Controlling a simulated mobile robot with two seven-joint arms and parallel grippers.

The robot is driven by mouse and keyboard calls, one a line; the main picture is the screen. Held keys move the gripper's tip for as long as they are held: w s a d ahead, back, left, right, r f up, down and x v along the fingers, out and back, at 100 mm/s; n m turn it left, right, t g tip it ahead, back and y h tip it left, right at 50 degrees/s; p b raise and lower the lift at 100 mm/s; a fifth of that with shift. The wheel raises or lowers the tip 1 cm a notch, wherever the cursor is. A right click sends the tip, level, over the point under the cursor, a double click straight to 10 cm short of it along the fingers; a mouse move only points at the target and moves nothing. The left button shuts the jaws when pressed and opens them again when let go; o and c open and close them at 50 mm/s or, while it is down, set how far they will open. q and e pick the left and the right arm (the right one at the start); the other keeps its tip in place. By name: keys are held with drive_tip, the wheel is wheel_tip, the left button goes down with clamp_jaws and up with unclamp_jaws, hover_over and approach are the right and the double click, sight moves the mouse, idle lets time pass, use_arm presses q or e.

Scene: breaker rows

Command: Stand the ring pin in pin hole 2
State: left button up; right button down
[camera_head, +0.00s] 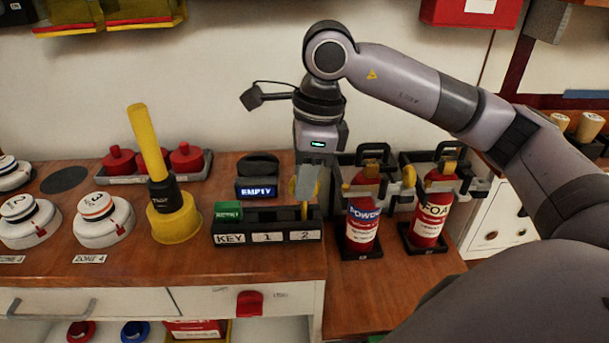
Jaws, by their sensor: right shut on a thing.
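My right gripper (307,182) points down over the right end of a black holder (226,225) labelled KEY, 1 and 2. It is shut on the yellow ring pin (304,211), whose ring is mostly hidden behind the fingers. The pin hangs upright, its lower end at the section above label 2 (306,236). I cannot tell whether its tip is inside pin hole 2 or just behind the holder's front wall. A green block (228,210) sits in the KEY section. My left gripper is not in view.
A display reading EMPTY (256,191) stands behind the holder. A yellow tester (174,222) and white detectors (104,222) stand to the left. The counter's front strip is clear.

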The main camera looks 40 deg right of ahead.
use_arm(q)
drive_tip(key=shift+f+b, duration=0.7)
drive_tip(key=shift+b, duration=0.05)
use_arm(e)
drive_tip(key=shift+f, duration=0.9)
drive_tip(key=c, duration=0.9)
unclamp_jaws()
drive_tip(key=shift+r, duration=0.45)
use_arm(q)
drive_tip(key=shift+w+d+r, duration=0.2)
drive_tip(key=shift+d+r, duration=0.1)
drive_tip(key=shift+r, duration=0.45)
use_arm(e)
drive_tip(key=r, duration=0.4)
drive_tip(key=d+r, duration=0.1)
drive_tip(key=r, duration=0.1)
drive_tip(key=shift+s+r, duration=0.1)
drive_tip(key=shift+s, duration=0.2)
